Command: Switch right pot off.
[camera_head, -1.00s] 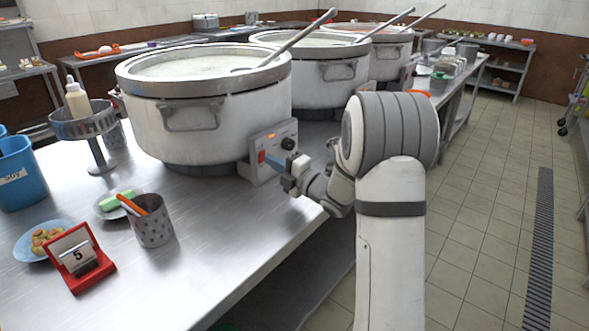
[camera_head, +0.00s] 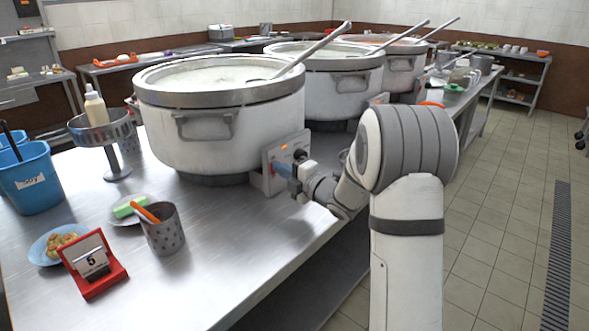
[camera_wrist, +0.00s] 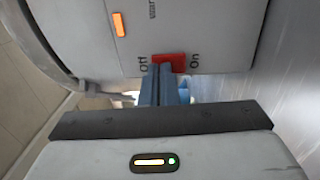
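Three large white stockpots stand in a row: the nearest pot (camera_head: 220,125), a middle pot (camera_head: 338,90) and a far pot (camera_head: 402,72). The nearest pot has a control box (camera_head: 287,160) at its lower right side. In the wrist view that box shows a red rocker switch (camera_wrist: 172,62) between the words Off and On, and an orange lamp (camera_wrist: 118,24) that looks lit. My gripper (camera_wrist: 163,68) has its blue-grey fingers together, empty, at the Off side of the red switch. The tips overlap the switch; I cannot tell whether they press it.
A blue bucket (camera_head: 30,180) is at the left. The tiled floor at right is open.

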